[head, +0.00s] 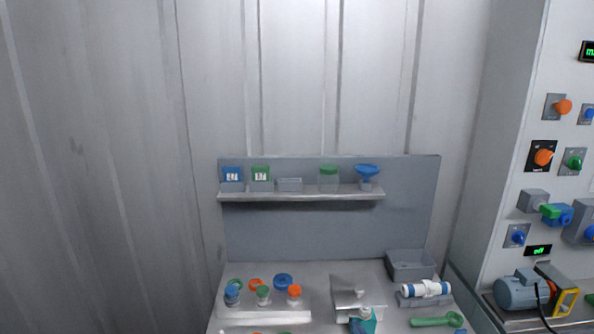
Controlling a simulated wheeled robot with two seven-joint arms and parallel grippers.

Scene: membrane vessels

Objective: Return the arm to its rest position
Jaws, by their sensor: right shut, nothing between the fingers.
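The rest of that arm is out of the picture. My left gripper and arm do not show. The bench (318,275) below holds small fittings, a grey plate stand (348,283) and a white cylinder with blue bands (427,289) lying on a grey cradle.
A shelf (300,195) on the back panel carries blue and green items. Several capped pieces (263,293) stand at the bench's left. A grey bin (410,267) sits back right, a green spoon-like tool (437,320) front right. A control cabinet (510,150) and blue motor (522,290) stand right.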

